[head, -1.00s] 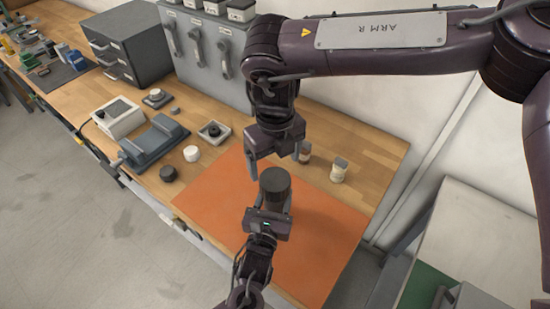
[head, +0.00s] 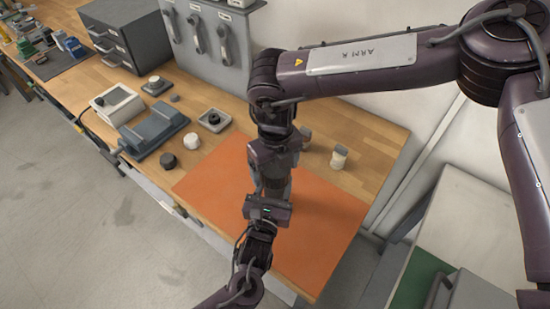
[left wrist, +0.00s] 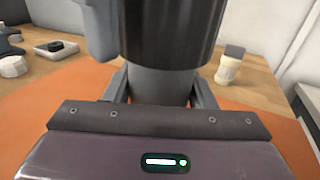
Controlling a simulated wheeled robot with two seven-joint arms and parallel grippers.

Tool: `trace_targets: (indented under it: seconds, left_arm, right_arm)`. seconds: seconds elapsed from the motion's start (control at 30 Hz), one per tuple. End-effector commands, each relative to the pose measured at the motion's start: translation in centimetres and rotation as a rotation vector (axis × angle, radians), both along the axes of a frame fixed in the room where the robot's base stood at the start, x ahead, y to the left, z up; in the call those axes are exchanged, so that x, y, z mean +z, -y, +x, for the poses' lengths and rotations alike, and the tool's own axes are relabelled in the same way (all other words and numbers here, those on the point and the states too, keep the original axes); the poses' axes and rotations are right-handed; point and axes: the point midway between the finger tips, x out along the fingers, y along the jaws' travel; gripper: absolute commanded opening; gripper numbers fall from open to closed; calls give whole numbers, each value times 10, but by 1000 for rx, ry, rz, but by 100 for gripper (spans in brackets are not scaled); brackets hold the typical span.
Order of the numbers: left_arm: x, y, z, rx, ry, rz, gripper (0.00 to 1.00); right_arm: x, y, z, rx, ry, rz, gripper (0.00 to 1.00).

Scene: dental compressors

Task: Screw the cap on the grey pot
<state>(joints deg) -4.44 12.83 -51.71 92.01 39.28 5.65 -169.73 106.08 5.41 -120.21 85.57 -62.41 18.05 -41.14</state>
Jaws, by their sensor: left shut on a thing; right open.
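The grey pot (left wrist: 162,86) stands upright between the fingers of my left gripper (left wrist: 160,94), which is shut on it above the orange mat (head: 325,215). A wider black cylinder, seemingly the cap (left wrist: 170,35), sits on top of the pot; its top is out of frame, and I cannot tell whether it is screwed tight. My right gripper (head: 271,178) is open and points down over the pot, hiding most of it in the head view. One right finger shows left of the black cylinder in the left wrist view.
A small pale jar (head: 339,157) stands right of the mat, with another partly hidden behind my right arm. Left of the mat are a black knob (head: 168,161), a white knob (head: 191,141), a square tray (head: 214,121) and a grey clamp-like device (head: 152,134). The mat's right side is clear.

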Motion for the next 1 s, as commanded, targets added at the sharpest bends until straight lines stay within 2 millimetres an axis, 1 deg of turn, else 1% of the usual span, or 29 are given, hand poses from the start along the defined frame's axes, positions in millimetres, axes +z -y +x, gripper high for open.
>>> trace_targets:
  seconds: [0.03,0.3,0.33,0.67,0.83,0.87,0.9,1.0]
  left_arm:
    - [-5,0,-2,-3,-11,6,0]
    - [-5,0,-2,-3,-10,5,0]
    - [-5,0,-2,-3,-10,5,0]
    - [-5,0,-2,-3,-10,5,0]
    - [-5,0,-2,-3,-10,5,0]
    - [-5,0,-2,-3,-10,5,0]
    - [-5,0,-2,-3,-10,5,0]
    - [-5,0,-2,-3,-10,5,0]
  right_arm:
    - [-2,0,0,0,0,0,83]
    - [-4,0,0,0,1,1,83]
    - [-3,0,0,0,1,1,81]
    - [-3,0,0,0,0,0,38]
    - [-3,0,0,-11,0,0,38]
    - [-3,0,0,-11,0,0,38]
    - [-3,0,0,-11,0,0,69]
    - [-3,0,0,-11,0,0,82]
